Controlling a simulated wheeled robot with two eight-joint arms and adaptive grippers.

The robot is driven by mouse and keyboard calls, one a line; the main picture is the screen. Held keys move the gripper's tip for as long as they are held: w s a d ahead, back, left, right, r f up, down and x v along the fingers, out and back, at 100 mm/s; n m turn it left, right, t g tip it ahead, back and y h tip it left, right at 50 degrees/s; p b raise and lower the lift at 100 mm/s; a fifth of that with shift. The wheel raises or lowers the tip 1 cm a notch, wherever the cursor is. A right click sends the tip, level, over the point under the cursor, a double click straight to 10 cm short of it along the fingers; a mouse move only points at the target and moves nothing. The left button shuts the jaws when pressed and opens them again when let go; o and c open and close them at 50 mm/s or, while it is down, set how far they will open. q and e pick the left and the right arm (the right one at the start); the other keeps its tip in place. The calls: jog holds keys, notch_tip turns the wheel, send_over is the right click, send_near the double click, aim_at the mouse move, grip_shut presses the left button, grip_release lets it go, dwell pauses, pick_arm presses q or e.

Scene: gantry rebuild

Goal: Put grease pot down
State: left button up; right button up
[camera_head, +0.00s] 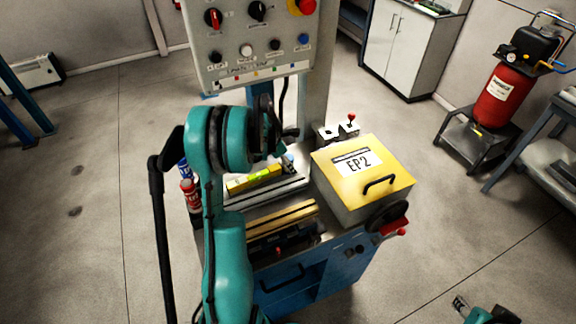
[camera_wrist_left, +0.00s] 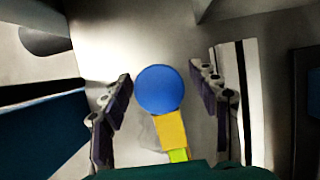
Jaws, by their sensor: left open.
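The pot with a round blue lid (camera_wrist_left: 160,90), which I take to be the grease pot, stands between the fingers of my left gripper (camera_wrist_left: 161,76). The fingers are open, with a gap on each side of the lid. In the head view a small bluish patch (camera_head: 288,160) at the right end of the yellow level (camera_head: 255,178) looks like the same pot, partly hidden by my left arm and gripper. The level also shows in the left wrist view (camera_wrist_left: 171,133), just below the lid. My right gripper (camera_head: 460,303) is at the lower right, away from the machine; its finger gap is unclear.
A yellow box marked EP2 (camera_head: 335,165) stands right of the pot. A vise-like block with wooden jaws (camera_head: 275,222) is in front. Red and blue bottles (camera_head: 187,185) stand at left. A control panel (camera_head: 250,45) hangs above.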

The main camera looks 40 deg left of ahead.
pick_arm(q)
jog(key=shift+r, duration=0.1)
grip_shut()
jog(key=shift+s+r, duration=0.1)
jog(key=shift+d+r, duration=0.1)
jog(key=shift+r, duration=0.15)
notch_tip(320, 180, up, 6)
jog(key=shift+s+r+p, duration=0.1)
jog(key=shift+r+p, duration=0.15)
jog(key=shift+p, duration=0.9)
jog(key=s+d, duration=0.3)
jog(key=s, duration=0.6)
jog(key=s+d+p, duration=0.1)
jog(key=s+d, duration=0.2)
jog(key=s, duration=0.6)
jog(key=shift+s, duration=0.4)
